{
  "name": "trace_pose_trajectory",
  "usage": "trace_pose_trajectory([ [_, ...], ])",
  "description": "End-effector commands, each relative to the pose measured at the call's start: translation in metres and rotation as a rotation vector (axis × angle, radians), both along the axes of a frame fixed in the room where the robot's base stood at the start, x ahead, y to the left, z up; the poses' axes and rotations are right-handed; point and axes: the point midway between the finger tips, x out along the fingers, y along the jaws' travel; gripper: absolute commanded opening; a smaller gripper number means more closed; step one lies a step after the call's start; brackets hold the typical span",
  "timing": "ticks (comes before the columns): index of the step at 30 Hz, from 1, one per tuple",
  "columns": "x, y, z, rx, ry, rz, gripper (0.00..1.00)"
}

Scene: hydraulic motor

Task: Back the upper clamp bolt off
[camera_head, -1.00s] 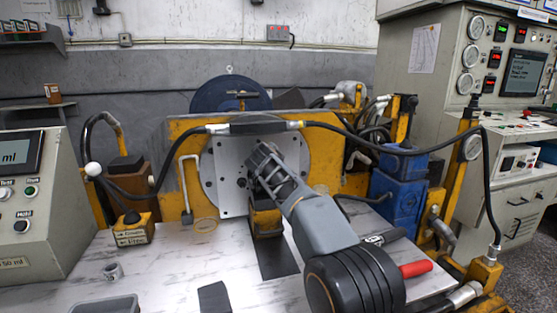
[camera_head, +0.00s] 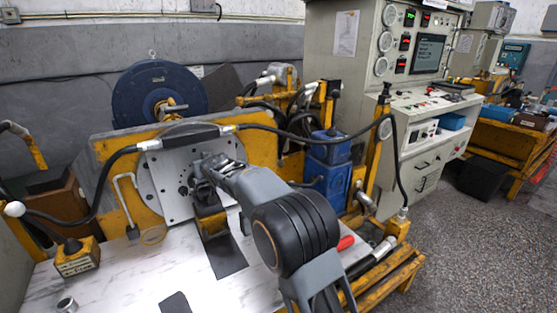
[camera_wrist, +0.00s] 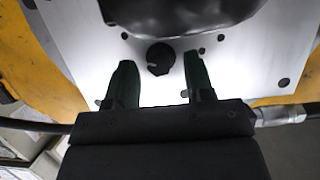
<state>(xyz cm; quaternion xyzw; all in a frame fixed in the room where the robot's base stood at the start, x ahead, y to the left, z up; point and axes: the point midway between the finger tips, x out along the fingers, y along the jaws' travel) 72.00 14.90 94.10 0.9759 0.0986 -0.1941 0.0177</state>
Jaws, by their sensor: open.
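The light metal plate (camera_head: 165,170) stands upright on the yellow frame, and it fills much of the wrist view (camera_wrist: 85,45). My gripper (camera_head: 203,172) is at the plate's face, its fingers open and apart. In the wrist view the two dark green fingers (camera_wrist: 160,72) stand either side of a dark round notched feature (camera_wrist: 160,58) on the plate, with clear gaps. I cannot tell whether this is a bolt head or a hole, nor identify the upper clamp bolt. Nothing shows held. My arm hides part of the plate in the head view.
A black hose (camera_head: 290,128) runs across the top of the plate and loops right. A blue disc (camera_head: 158,92) stands behind. A blue container (camera_head: 328,160) and the control cabinet (camera_head: 350,85) are right.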

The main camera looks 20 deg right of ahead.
Motion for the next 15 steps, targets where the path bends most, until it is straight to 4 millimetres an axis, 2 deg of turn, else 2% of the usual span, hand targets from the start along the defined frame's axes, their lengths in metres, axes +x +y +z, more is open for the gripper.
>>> trace_pose_trajectory([
  [1, 0.0004, -0.0009, 0.009, 0.013, 0.007, -0.002, 0.48],
  [15, -0.0004, -0.0027, 0.0088, 0.162, 0.036, -0.004, 0.48],
])
